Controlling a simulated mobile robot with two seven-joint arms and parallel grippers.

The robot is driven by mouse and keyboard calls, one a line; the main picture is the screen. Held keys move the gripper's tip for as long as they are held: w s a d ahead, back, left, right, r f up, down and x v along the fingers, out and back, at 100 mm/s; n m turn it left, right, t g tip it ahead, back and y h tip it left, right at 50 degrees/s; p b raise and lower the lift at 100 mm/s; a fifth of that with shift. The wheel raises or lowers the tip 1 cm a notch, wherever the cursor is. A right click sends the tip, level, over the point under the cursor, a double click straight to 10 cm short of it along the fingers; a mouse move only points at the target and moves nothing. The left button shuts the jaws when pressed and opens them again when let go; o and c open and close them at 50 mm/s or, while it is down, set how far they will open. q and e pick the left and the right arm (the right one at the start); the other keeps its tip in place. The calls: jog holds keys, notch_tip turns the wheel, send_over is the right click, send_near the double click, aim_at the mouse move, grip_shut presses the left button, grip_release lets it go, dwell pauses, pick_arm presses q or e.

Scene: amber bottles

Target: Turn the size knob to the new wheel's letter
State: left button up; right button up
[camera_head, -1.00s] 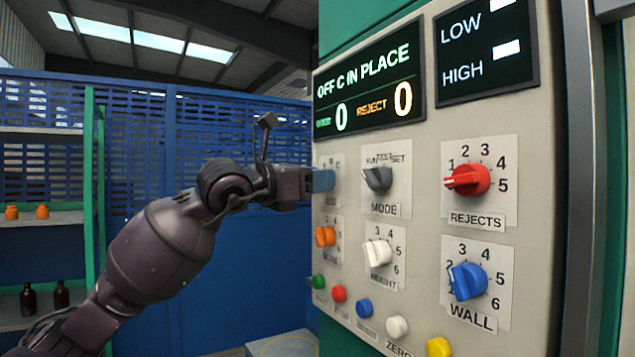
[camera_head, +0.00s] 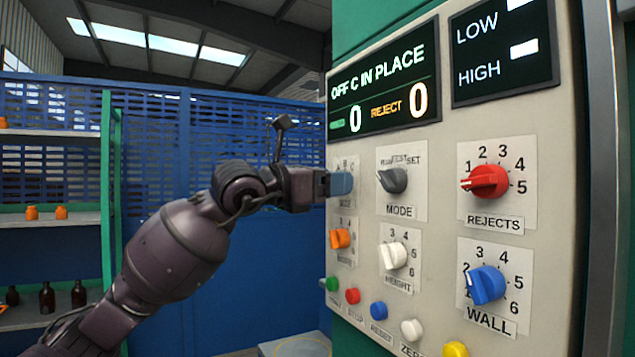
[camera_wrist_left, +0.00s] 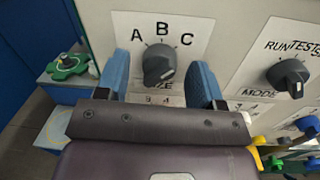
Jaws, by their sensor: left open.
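The dark grey size knob (camera_wrist_left: 158,62) sits on a white card marked A, B and C in the left wrist view. B stands nearly straight above it; I cannot tell surely which letter its pointer marks. My left gripper (camera_wrist_left: 160,72) is open, with one blue finger on each side of the knob and a visible gap to each. In the head view the left gripper (camera_head: 341,184) reaches the panel's left edge and hides the size knob. The display (camera_head: 382,78) reads "OFF C IN PLACE", with 0 beside REJECT and another 0. My right gripper is not in view.
The grey mode knob (camera_head: 393,179) is just right of the gripper. An orange knob (camera_head: 340,238) is below it. White height, red rejects and blue wall knobs and several coloured buttons fill the panel (camera_head: 545,180). Shelves with bottles stand at the left.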

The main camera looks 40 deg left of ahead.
pick_arm(q)
jog(key=v, duration=1)
jog(key=shift+s+p, duration=0.4)
jog(key=shift+p, duration=0.05)
jog(key=shift+a+r, duration=0.1)
